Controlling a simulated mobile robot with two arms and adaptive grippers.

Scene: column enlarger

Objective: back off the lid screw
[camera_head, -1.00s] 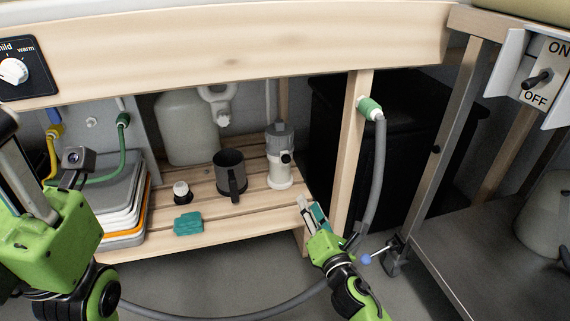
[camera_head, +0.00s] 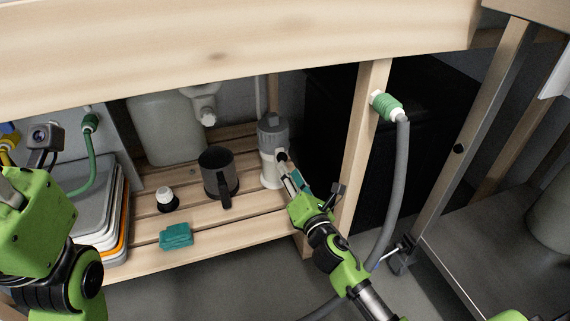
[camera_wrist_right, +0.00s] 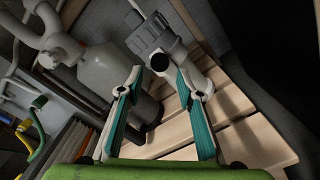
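A white canister with a grey lid (camera_head: 273,132) stands upright on the slatted shelf. A black knob (camera_head: 282,156), which looks like the lid screw, sticks out from its side just below the lid. The knob's round black end (camera_wrist_right: 160,62) faces my right wrist camera. My right gripper (camera_head: 288,172) is at the canister's front right. In the wrist view its teal-padded fingers (camera_wrist_right: 161,88) are apart, with the knob in line with the gap and nothing held. My left gripper (camera_head: 18,185) is at the left edge; its fingers do not show clearly.
A dark mug (camera_head: 218,172) stands left of the canister, with a white-capped bottle (camera_head: 166,197) and a teal sponge (camera_head: 176,236) beyond. A wooden post (camera_head: 362,150) and grey hose (camera_head: 398,190) are close on the right. The bench beam (camera_head: 220,55) hangs above.

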